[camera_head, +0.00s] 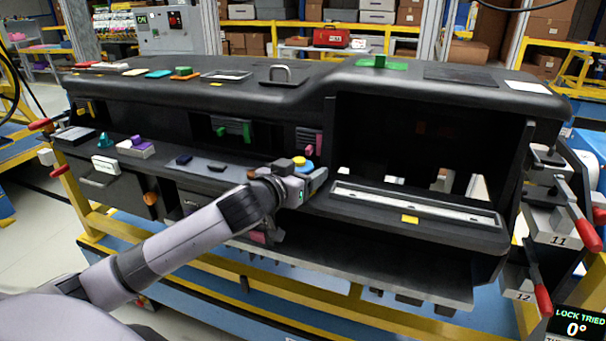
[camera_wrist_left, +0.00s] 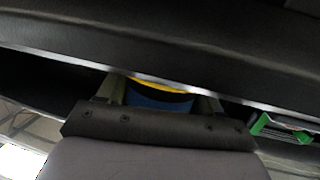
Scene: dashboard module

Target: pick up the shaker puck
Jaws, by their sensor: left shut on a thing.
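The shaker puck (camera_head: 302,161), a small round piece with a yellow top and a blue body, is at the dashboard module's middle, by the left end of the wide open bay. My left gripper (camera_head: 306,172) is shut on it, with the gripper hiding much of its lower side. In the left wrist view the puck (camera_wrist_left: 158,97) sits between the two fingers (camera_wrist_left: 160,100), beneath a dark edge. I cannot tell whether it touches the surface below. My right gripper is not in view.
The black dashboard module (camera_head: 200,92) overhangs the gripper. A long slotted silver strip (camera_head: 415,203) lies to the right. A green part (camera_wrist_left: 280,128) shows at the right in the wrist view. Red-handled clamps (camera_head: 583,230) stand at the right end.

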